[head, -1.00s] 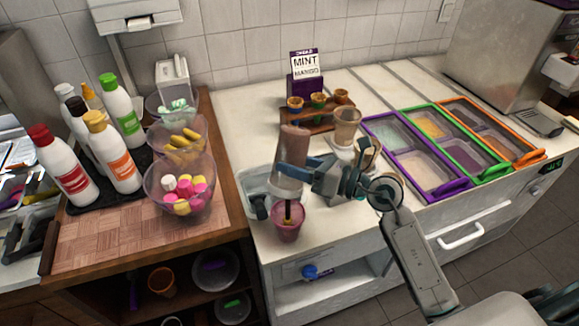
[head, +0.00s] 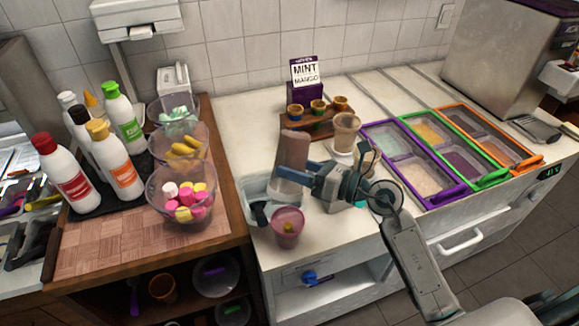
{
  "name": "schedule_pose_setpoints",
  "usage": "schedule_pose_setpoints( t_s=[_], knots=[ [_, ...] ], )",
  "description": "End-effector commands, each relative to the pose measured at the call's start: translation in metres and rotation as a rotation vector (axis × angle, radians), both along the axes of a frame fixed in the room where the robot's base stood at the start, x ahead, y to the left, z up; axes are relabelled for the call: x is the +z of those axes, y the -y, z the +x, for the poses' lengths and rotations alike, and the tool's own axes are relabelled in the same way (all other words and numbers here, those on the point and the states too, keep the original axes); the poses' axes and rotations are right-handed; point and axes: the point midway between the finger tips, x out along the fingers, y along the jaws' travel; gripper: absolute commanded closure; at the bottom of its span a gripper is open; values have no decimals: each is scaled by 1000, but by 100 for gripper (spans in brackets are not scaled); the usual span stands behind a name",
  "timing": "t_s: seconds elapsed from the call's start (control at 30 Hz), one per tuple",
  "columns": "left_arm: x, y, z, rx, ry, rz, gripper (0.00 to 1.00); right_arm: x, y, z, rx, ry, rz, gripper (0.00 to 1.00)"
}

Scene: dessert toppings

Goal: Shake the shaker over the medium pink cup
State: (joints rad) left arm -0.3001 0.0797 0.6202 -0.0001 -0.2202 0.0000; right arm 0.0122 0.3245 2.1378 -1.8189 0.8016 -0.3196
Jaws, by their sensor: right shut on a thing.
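The shaker (head: 293,151), a brownish, see-through cylinder, is held above the counter near its front left. My right gripper (head: 307,172) is shut around its lower part. The pink cup (head: 287,228) stands on the counter's front edge, just below the shaker and apart from it. A small brownish-yellow patch shows inside the cup. The shaker's lower end is partly hidden by my fingers. My left gripper is not in view.
A clear tray (head: 258,187) lies behind the cup. A tan cup (head: 346,130) stands on a white device behind my gripper. Coloured topping bins (head: 470,187) are at right. Bowls (head: 180,197) and bottles (head: 58,165) fill the wooden counter at left.

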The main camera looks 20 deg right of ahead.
Motion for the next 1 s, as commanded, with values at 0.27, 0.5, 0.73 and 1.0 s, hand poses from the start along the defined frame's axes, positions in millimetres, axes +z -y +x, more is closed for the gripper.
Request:
schedule_pose_setpoints(
  t_s=[0.27,0.5,0.73,1.0],
  knots=[
    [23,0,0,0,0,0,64,25,0,0,0,2,0,69],
    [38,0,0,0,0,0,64,41,0,0,0,2,0,69],
    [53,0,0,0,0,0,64,57,0,0,0,2,0,69],
    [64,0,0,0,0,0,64,69,0,0,0,2,0,69]
  ],
)
